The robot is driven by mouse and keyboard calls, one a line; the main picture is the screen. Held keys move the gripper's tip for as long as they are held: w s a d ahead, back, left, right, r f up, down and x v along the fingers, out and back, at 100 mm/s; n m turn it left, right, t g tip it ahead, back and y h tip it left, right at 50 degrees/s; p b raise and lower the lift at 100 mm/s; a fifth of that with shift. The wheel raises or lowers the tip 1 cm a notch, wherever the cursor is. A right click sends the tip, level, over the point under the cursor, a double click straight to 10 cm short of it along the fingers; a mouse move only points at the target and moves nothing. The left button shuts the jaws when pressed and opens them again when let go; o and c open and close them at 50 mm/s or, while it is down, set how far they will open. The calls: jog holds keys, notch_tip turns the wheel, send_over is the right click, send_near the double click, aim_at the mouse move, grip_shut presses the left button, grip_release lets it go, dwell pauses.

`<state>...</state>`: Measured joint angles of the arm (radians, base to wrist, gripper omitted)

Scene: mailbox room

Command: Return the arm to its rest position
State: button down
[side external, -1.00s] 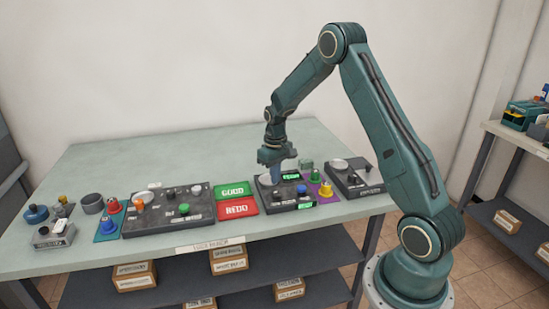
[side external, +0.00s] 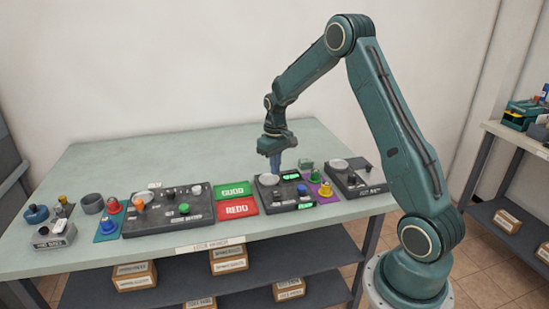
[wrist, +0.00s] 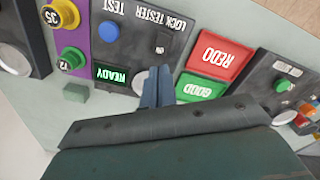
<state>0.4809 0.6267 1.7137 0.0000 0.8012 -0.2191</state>
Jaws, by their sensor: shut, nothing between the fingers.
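My gripper (side external: 275,161) is shut and empty, pointing down just above the middle dark tester panel (side external: 264,202) in the side external view. In the wrist view my gripper's fingers (wrist: 157,88) are together over the same panel (wrist: 128,48), lettered "LOCK TESTER". The panel carries a green "READY" display (wrist: 112,74), a blue button (wrist: 109,32) and a pale round plate, partly hidden behind the fingers. My arm reaches from its base at the right over the table.
Green (side external: 234,189) and red (side external: 238,208) pads lie left of the tester. A wide dark panel (side external: 150,224) sits farther left. Another dark panel (side external: 372,186) sits at the right, beyond a purple strip with coloured knobs. The back of the table (side external: 170,150) is clear.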

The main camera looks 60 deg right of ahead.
jog(key=s+a+r+n+t, duration=0.1)
jog(key=s+a+r, duration=0.3)
jog(key=a+r, duration=0.35)
jog(key=s+a+r+t, duration=0.2)
jog(key=s+a+r, duration=0.35)
jog(key=r, duration=0.35)
jog(key=s+a+r+n+t, duration=0.1)
jog(key=s+a, duration=0.3)
jog(key=s, duration=0.3)
jog(key=s+a+r+n+t, duration=0.1)
jog(key=s+a+r, duration=0.1)
jog(key=s+a, duration=0.3)
jog(key=s, duration=0.3)
jog(key=shift+s+a+r+t, duration=0.2)
jog(key=shift+s+r+t, duration=0.1)
